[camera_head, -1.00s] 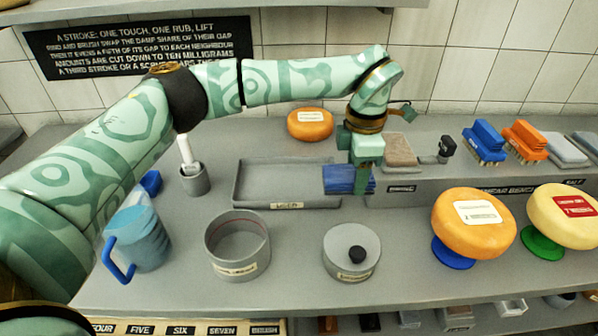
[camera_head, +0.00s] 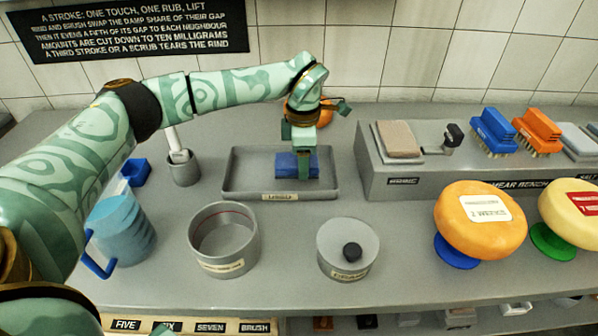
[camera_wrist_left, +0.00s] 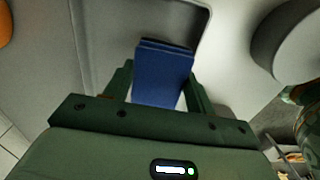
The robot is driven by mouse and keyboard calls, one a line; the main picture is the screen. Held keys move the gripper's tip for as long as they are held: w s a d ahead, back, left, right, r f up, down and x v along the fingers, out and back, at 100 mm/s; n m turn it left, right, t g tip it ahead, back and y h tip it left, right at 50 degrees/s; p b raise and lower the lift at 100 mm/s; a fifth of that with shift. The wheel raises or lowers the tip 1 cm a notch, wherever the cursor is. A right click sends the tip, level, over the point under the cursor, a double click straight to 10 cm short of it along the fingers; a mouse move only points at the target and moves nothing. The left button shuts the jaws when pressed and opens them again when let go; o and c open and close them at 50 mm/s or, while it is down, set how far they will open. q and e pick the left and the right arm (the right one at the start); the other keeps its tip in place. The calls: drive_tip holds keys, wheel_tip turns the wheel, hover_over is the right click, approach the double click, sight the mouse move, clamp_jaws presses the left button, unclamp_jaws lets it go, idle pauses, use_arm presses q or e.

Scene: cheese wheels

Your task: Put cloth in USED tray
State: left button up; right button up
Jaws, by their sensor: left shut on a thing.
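A folded dark blue cloth (camera_head: 285,163) is held by my left gripper (camera_head: 303,172), which is shut on it. The cloth also shows between the fingers in the left wrist view (camera_wrist_left: 163,75). The gripper and cloth are over the right part of the grey USED tray (camera_head: 240,180), inside its outline. I cannot tell whether the cloth touches the tray floor. The rest of the tray looks empty. My right gripper is not in view.
A round grey pot (camera_head: 223,240) and a lidded pot (camera_head: 348,250) stand in front of the tray. A blue jug (camera_head: 122,230) and a brush holder (camera_head: 184,170) are left. A raised bench (camera_head: 400,182) stands right, near an orange cheese wheel (camera_head: 480,222).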

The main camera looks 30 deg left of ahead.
use_arm(q)
drive_tip(key=f+b, duration=0.1)
drive_tip(key=f, duration=0.1)
drive_tip(key=a+f, duration=0.1)
drive_tip(key=f, duration=0.1)
drive_tip(key=shift+a+f+b, duration=0.15)
drive_tip(key=shift+f+b, duration=0.2)
drive_tip(key=shift+f, duration=0.05)
drive_tip(key=shift+r, duration=0.1)
drive_tip(key=o, duration=0.6)
wheel_tip(320, 180, up, 12)
drive_tip(key=p, duration=0.3)
drive_tip(key=shift+p, duration=0.4)
